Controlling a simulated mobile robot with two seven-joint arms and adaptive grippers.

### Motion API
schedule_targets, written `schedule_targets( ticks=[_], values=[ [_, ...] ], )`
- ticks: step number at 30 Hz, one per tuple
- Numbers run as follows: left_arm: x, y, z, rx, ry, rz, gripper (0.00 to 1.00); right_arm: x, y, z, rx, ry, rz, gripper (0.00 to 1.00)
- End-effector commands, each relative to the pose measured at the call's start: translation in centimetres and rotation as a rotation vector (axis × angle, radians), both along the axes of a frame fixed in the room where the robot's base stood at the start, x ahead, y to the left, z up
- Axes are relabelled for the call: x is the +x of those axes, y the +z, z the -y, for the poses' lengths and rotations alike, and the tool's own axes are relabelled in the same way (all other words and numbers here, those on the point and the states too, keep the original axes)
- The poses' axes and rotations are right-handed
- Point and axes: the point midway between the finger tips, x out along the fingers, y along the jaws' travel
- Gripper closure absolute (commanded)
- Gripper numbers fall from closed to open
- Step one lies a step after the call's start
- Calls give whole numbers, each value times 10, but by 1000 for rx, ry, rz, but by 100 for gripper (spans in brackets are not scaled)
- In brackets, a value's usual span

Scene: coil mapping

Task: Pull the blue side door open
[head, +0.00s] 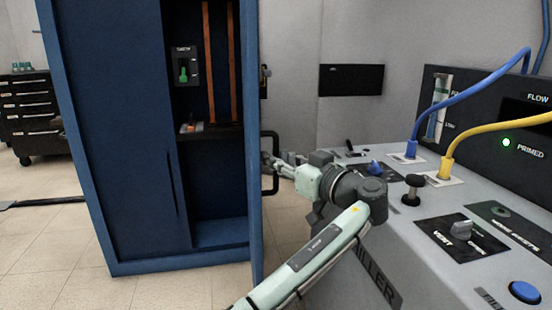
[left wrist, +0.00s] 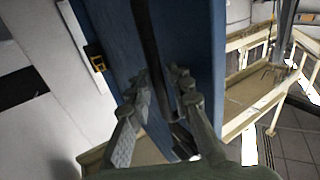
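The blue side door (head: 254,150) of a tall blue cabinet (head: 110,140) stands open. In the head view it is nearly edge-on, with the cabinet's inside showing to its left. Its black bar handle (head: 275,134) sticks out on the right face. My left gripper (head: 272,163) reaches the handle from the right. In the left wrist view the handle (left wrist: 147,35) runs between the fingers of the left gripper (left wrist: 160,82), which look closed on it close to the blue door face (left wrist: 205,60). My right gripper is not in view.
A grey console (head: 400,240) with knobs and blue and yellow cables fills the right, close beside my left arm. A black tool chest (head: 35,115) stands at the far left. Tiled floor (head: 60,235) is clear in front of the cabinet. The left wrist view shows cream railings (left wrist: 255,85).

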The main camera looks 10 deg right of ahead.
Motion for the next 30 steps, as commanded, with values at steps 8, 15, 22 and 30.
schedule_targets(
  ticks=[8, 15, 22, 30],
  values=[
    [-29, 2, 17, 1, -4, 4, 80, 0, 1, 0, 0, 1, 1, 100],
    [-59, 2, 34, 0, -3, 2, 80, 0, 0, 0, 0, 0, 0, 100],
    [-66, 0, 37, 0, 0, -1, 80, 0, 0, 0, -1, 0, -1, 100],
    [-66, 0, 37, 0, 0, -1, 80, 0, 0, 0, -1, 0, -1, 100]
  ],
)
